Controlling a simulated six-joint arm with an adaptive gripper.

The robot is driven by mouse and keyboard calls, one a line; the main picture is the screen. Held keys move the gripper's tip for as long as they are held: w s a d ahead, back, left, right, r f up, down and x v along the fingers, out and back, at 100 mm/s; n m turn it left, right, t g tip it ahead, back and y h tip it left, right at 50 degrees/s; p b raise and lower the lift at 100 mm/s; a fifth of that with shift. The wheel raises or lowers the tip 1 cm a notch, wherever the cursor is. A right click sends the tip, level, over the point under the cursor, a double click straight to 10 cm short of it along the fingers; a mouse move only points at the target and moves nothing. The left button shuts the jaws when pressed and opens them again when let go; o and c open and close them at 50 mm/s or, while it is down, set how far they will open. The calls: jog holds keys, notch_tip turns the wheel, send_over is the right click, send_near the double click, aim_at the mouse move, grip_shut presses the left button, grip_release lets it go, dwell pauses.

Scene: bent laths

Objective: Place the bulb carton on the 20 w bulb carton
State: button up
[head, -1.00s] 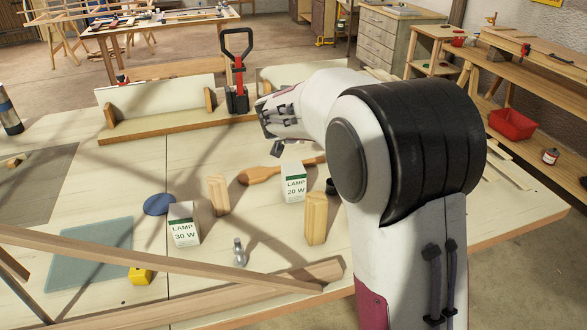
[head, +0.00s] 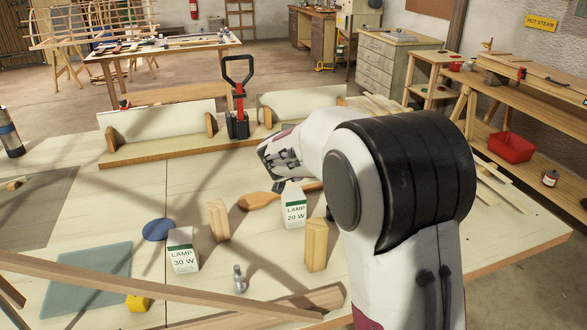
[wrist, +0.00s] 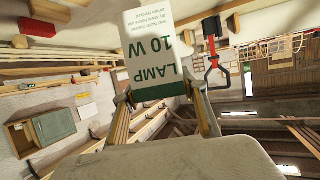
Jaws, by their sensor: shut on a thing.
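My gripper (wrist: 162,92) is shut on the bulb carton (wrist: 155,45), a white box with a green band marked LAMP 10 W. The lettering appears upside down in the wrist view.
A blue disc (head: 158,230), a yellow block (head: 138,303) and a small metal item (head: 239,279) lie around. Long laths (head: 150,290) cross the front.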

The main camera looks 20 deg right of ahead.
jog(key=shift+f, duration=1.85)
jog(key=shift+f, duration=1.9)
jog(key=shift+f, duration=0.1)
jog(key=o, duration=1.1)
jog(key=shift+s+a+r, duration=0.3)
jog(key=shift+s+r, duration=0.15)
jog(key=shift+s, duration=0.1)
jog(key=v, duration=1)
jog(key=shift+s, duration=0.35)
